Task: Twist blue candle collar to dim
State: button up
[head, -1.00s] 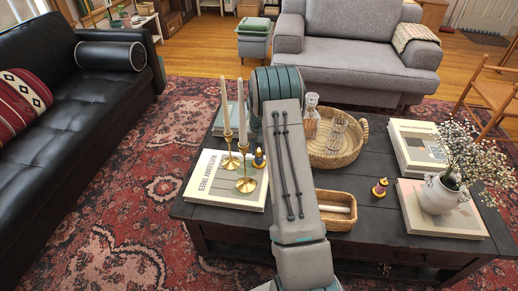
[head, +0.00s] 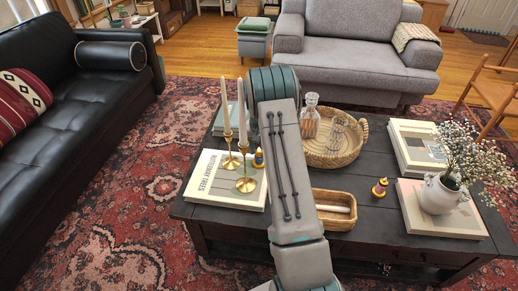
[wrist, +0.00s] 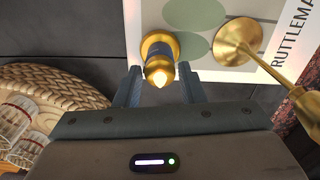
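The blue candle (head: 258,158) is a small lamp with gold parts, beside the brass candlesticks at the right edge of a book; my arm partly hides it in the head view. In the wrist view the candle (wrist: 160,66) shows from above, with a gold ring, a glowing flame-shaped tip and a little blue below. My gripper (wrist: 159,78) is open, one finger on each side of the candle's near part, with a gap visible at the left finger. I cannot tell whether the right finger touches. The gripper is hidden in the head view.
Brass candlesticks (head: 245,184) with tall tapers stand on the book (head: 207,186) close by. A wicker tray (head: 333,158) with glassware and a small basket (head: 331,221) lie to the right. A second small candle (head: 379,189) stands farther right, near a flower vase (head: 438,195).

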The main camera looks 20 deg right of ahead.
jog(key=shift+o, duration=1)
notch_tip(320, 180, up, 14)
jog(key=p, duration=0.2)
jog(key=shift+f, duration=0.1)
